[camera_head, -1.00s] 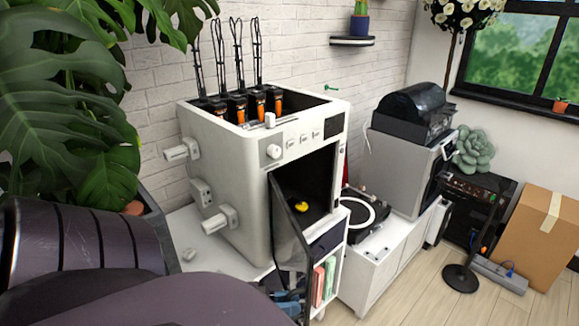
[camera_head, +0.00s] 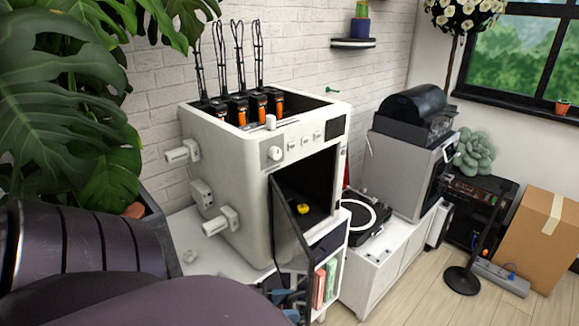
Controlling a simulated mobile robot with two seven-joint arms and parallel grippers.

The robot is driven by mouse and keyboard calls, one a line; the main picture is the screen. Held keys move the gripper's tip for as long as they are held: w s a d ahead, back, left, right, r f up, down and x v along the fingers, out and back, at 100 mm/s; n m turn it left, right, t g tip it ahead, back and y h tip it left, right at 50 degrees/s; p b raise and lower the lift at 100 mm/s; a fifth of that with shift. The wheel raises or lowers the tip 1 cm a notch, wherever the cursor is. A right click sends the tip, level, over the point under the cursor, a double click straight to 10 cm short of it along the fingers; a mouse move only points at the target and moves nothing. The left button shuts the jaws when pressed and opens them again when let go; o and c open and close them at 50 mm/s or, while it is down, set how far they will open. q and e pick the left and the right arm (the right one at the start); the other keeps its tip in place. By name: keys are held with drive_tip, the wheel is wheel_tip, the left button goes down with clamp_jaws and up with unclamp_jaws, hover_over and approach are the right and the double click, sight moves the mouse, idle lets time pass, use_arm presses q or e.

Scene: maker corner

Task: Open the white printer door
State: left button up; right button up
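The white printer (camera_head: 232,180) stands on a low white cabinet against the brick wall. Its dark door (camera_head: 287,222) is hinged at the left of the front opening and stands swung well out. The dark chamber shows, with a small yellow object (camera_head: 303,209) inside. My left gripper (camera_head: 287,292) is low by the door's lower part, partly hidden by the door and my purple arm. I cannot tell whether its fingers are open or shut, or whether they touch the door. My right gripper is out of view.
A large-leaved plant (camera_head: 75,110) is close at the left. A turntable (camera_head: 362,216) and a grey machine (camera_head: 405,165) stand right of the printer. A black stand (camera_head: 462,278) and a cardboard box (camera_head: 545,240) are on the floor. Some floor at the front right is clear.

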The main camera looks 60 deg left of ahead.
use_arm(q)
drive_tip(key=b+v, duration=0.1)
drive_tip(key=v, duration=0.9)
drive_tip(key=shift+s, duration=0.15)
idle(0.4)
